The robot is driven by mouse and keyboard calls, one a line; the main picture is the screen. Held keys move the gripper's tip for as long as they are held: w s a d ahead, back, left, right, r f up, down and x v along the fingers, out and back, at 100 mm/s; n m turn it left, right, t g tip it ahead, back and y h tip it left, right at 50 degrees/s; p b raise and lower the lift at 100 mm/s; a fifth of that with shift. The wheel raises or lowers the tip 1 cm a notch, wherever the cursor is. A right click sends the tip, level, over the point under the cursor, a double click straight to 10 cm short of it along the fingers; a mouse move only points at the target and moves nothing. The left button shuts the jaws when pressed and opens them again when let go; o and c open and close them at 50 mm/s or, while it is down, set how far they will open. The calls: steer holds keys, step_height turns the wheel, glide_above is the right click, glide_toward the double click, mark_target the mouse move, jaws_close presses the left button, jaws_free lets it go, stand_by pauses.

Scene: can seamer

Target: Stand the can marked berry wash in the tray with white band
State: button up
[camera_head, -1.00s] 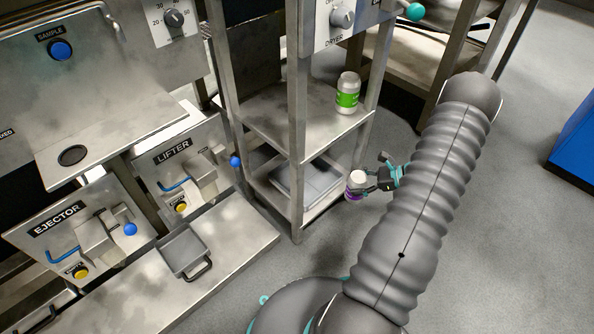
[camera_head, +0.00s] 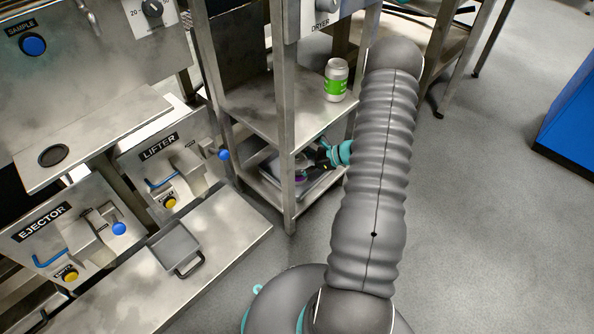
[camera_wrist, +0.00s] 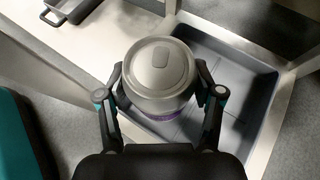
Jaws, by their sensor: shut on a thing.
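My gripper (camera_wrist: 160,92) is shut on a can (camera_wrist: 160,68) with a pale grey top and a purple band low on its side. No lettering on it is readable. In the head view my gripper (camera_head: 312,163) reaches into the lower shelf space, and only a bit of purple of the can (camera_head: 300,180) shows behind the shelf post. A dark grey rectangular tray (camera_wrist: 264,108) lies on the lower shelf, below and to the right of the can in the wrist view. The can overlaps the tray's left part there. I cannot tell whether it touches the floor of the tray. No white band shows.
A green-labelled can (camera_head: 336,82) stands on the upper shelf (camera_head: 262,108), above my gripper. Steel posts (camera_head: 287,150) frame the shelves closely. A small grey handled tray (camera_head: 176,248) lies on the bench at left, below the lifter panel (camera_head: 160,150). Open floor lies right.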

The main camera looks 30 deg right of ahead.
steer(key=shift+w+a+f, duration=0.1)
steer(key=shift+w+a, duration=0.1)
steer(key=shift+a, duration=0.1)
steer(key=shift+f, duration=1.6)
steer(key=shift+f+b, duration=0.1)
steer(key=shift+b, duration=0.2)
steer(key=shift+f, duration=0.15)
steer(key=o, duration=1.5)
steer(key=shift+r, duration=0.2)
steer(key=shift+s+d+r, duration=0.1)
steer(key=shift+d+r, duration=0.05)
steer(key=p+v, duration=0.1)
steer(key=v, duration=1)
steer(key=shift+s+d, duration=0.2)
steer(key=shift+d, duration=0.05)
